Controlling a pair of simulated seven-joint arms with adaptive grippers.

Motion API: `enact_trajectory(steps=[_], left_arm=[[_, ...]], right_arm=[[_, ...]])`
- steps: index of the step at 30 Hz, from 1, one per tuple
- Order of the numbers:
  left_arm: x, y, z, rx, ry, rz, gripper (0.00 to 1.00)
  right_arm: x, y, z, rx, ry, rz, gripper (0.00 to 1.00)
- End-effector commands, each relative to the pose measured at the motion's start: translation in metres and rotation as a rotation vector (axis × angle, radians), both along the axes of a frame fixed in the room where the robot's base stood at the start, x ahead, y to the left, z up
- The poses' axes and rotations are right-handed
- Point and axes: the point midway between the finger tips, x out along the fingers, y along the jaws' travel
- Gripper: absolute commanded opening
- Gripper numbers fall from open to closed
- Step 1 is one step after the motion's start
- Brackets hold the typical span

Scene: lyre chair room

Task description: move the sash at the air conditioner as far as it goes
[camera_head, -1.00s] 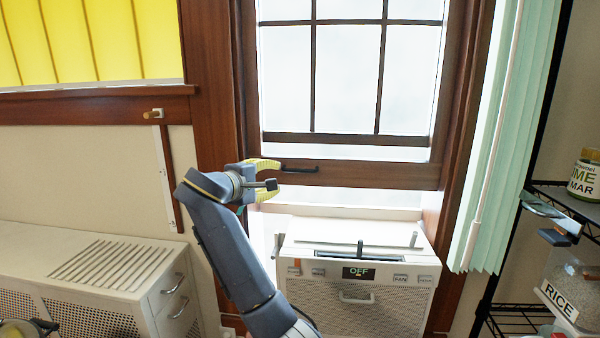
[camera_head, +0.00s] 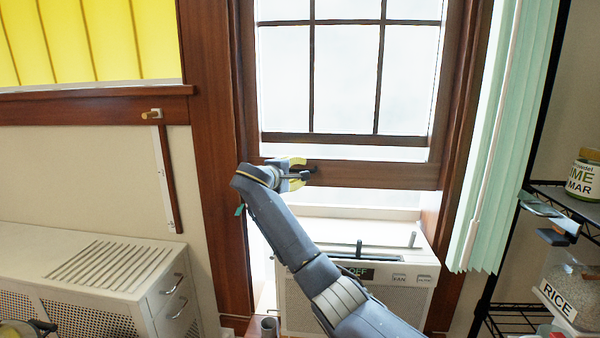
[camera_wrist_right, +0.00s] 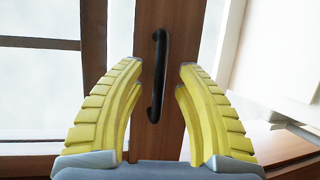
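The sash (camera_head: 390,174) is a brown wooden window frame with dark muntins; its bottom rail is above the air conditioner (camera_head: 410,300), with a bright gap between them. A dark bar handle is on the rail and shows upright in the right wrist view (camera_wrist_right: 158,75). My right gripper (camera_head: 303,174) is at the handle, hiding most of it in the head view. In the wrist view its yellow ribbed fingers (camera_wrist_right: 158,80) are open, one on each side of the handle, not touching it. A piece of what looks like my left gripper (camera_head: 28,330) shows at the bottom left corner.
A white cabinet (camera_head: 80,268) with a slotted top stands at the left. Pale green blinds (camera_head: 505,140) hang right of the window. A wire shelf (camera_head: 560,200) with jars is at the far right.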

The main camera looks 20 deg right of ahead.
Motion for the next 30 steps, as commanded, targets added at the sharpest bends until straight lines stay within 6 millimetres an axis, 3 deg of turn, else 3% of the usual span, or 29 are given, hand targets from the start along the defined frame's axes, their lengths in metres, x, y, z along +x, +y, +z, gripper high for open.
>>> enact_trajectory(steps=[18,27,30], left_arm=[[0.0000,0.0000,0.0000,0.000,0.000,0.000,0.44],[0.0000,-0.0001,0.0000,0.000,0.000,0.000,0.44],[0.0000,-0.0001,0.0000,0.000,0.000,0.000,0.44]], right_arm=[[0.0093,-0.0104,-0.0027,0.001,-0.001,-0.001,0.34],[0.0092,-0.0101,-0.0027,0.001,-0.001,0.000,0.00],[0.0093,-0.0101,-0.0028,0.001,0.000,0.000,0.00]])
